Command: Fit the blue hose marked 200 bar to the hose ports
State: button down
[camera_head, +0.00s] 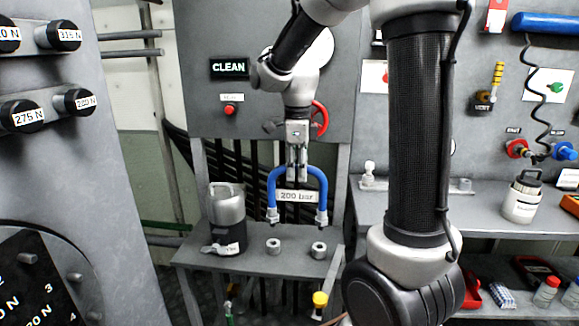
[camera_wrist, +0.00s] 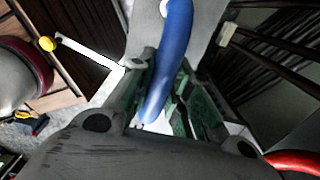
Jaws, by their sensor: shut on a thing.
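The blue hose (camera_head: 322,185) is an upside-down U with metal end fittings and a white label reading 200 bar. My gripper (camera_head: 297,175) is shut on the top of its arch and holds it upright, above the grey shelf. The two hose ports, a left one (camera_head: 273,246) and a right one (camera_head: 319,250), are short grey metal rings on the shelf. The hose ends hang above the ports, apart from them, the left end close over the left port. In the wrist view the blue hose (camera_wrist: 172,60) runs between the fingers; the ports cannot be made out there.
A metal canister (camera_head: 227,215) stands on the shelf (camera_head: 290,268) left of the ports. A workbench (camera_head: 385,215) stands at the right.

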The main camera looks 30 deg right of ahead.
aim_at(296, 196)
dwell(0.3)
jog(key=shift+f, duration=4.05)
jog(key=c, duration=1.3)
grip_release()
jog(key=shift+o, duration=0.2)
notch_tip(296, 196, up, 12)
